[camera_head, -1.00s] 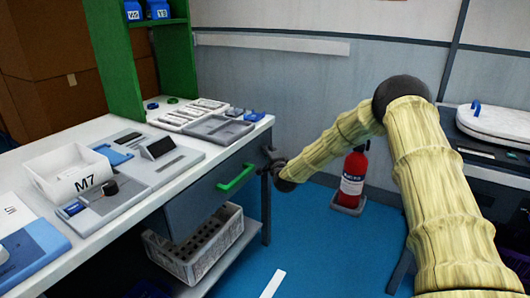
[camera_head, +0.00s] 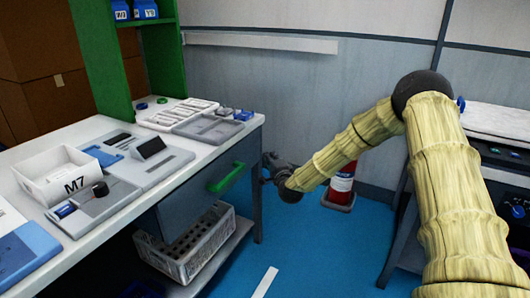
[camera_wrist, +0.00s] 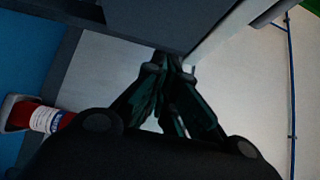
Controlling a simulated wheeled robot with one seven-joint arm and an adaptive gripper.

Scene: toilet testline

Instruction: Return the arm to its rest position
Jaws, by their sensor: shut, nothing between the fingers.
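My arm, with pale yellow bamboo-like links, reaches in from the right in the head view and bends down at a dark elbow joint. My gripper (camera_head: 266,170) is at its far end, near the corner of the workbench (camera_head: 262,122), to the right of the green drawer handle (camera_head: 226,177). A gap shows between the gripper and the handle. In the wrist view the gripper's dark fingers (camera_wrist: 170,70) are drawn together with nothing between them. A grey panel lies beyond the fingertips there. Whether they touch it, I cannot tell.
A fire extinguisher (camera_head: 342,184) stands on the blue floor behind my forearm. A white crate (camera_head: 190,247) sits on the shelf under the bench. The white M7 bin (camera_head: 50,187) and several trays are on top. A dark equipment bench (camera_head: 500,150) stands at right, close to my arm.

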